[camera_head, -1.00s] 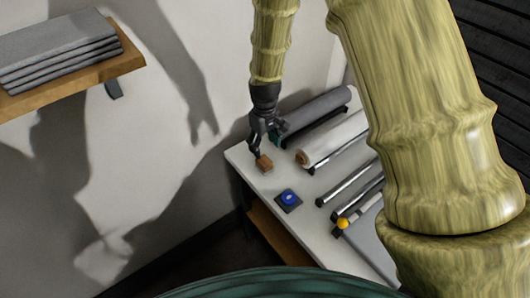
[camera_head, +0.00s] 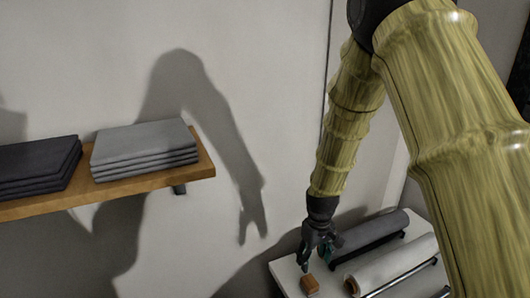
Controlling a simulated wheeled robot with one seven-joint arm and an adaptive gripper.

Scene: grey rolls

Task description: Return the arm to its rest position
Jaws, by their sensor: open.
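My gripper (camera_head: 314,262) hangs at the end of my bamboo-patterned arm, fingers pointing down. It is open and looks empty. It is above the far left part of a white table (camera_head: 283,268), close to a small brown block (camera_head: 310,285). I cannot tell whether a fingertip touches the block. A grey roll (camera_head: 372,232) lies just right of my gripper, and a white roll (camera_head: 395,268) lies in front of it.
A wooden wall shelf (camera_head: 130,185) at the left carries a stack of grey folded cloths (camera_head: 145,150) and a stack of dark ones (camera_head: 35,165). Shadows of my arm fall on the wall. The space between shelf and arm is clear.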

